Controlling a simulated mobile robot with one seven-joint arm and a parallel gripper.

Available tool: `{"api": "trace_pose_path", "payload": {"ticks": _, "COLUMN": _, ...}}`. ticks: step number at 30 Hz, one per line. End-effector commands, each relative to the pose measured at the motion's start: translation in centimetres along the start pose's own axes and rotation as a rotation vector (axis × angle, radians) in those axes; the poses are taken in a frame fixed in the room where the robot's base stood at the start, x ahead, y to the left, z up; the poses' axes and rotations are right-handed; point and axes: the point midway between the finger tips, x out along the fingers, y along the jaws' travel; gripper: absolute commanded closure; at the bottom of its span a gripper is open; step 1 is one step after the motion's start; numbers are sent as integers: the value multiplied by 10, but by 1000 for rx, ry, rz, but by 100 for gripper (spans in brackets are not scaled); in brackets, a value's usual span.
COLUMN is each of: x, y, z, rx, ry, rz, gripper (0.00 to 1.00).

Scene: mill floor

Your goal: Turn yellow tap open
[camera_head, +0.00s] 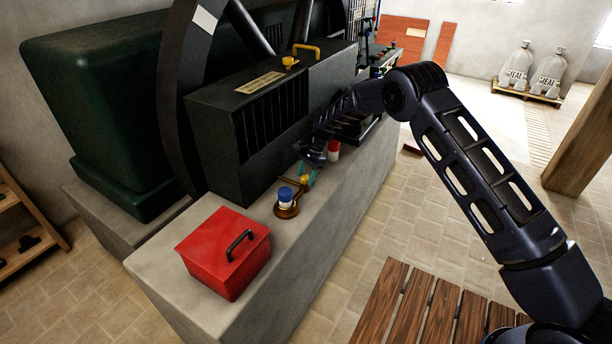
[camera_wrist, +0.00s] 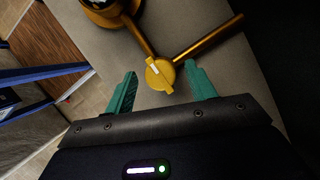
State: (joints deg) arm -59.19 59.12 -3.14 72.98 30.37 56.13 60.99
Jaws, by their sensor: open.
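The yellow tap (camera_wrist: 160,75) is a small round yellow piece with a raised bar and a pale mark across it. It sits where brass pipes meet, over the grey plinth. My gripper (camera_wrist: 161,69) is open, with one teal finger on each side of the tap and a visible gap to each. I cannot tell whether the fingertips reach down to its height. In the head view my gripper (camera_head: 307,174) is at the pipe beside the black housing, and the tap shows as a small yellow spot (camera_head: 303,180), partly hidden.
A brass cup with a blue and white top (camera_head: 286,195) stands just in front. A red box with a black handle (camera_head: 225,252) is on the near plinth. The black housing (camera_head: 275,115) rises close behind my gripper. A red and white item (camera_head: 333,151) stands to the right.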

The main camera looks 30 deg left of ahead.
Motion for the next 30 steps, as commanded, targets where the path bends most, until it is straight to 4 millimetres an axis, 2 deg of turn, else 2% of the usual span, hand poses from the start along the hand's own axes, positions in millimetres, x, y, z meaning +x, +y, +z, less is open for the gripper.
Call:
{"api": "trace_pose_path", "payload": {"ticks": 2, "x": 0, "y": 0, "z": 0, "rx": 0, "ry": 0, "rz": 0, "gripper": 44}}
{"api": "trace_pose_path", "payload": {"ticks": 9, "x": 0, "y": 0, "z": 0, "rx": 0, "ry": 0, "rz": 0, "gripper": 89}}
{"api": "trace_pose_path", "payload": {"ticks": 20, "x": 0, "y": -1, "z": 0, "rx": -46, "ry": 0, "rz": 18, "gripper": 89}}
{"api": "trace_pose_path", "payload": {"ticks": 30, "x": 0, "y": -3, "z": 0, "rx": -267, "ry": -1, "rz": 109, "gripper": 89}}
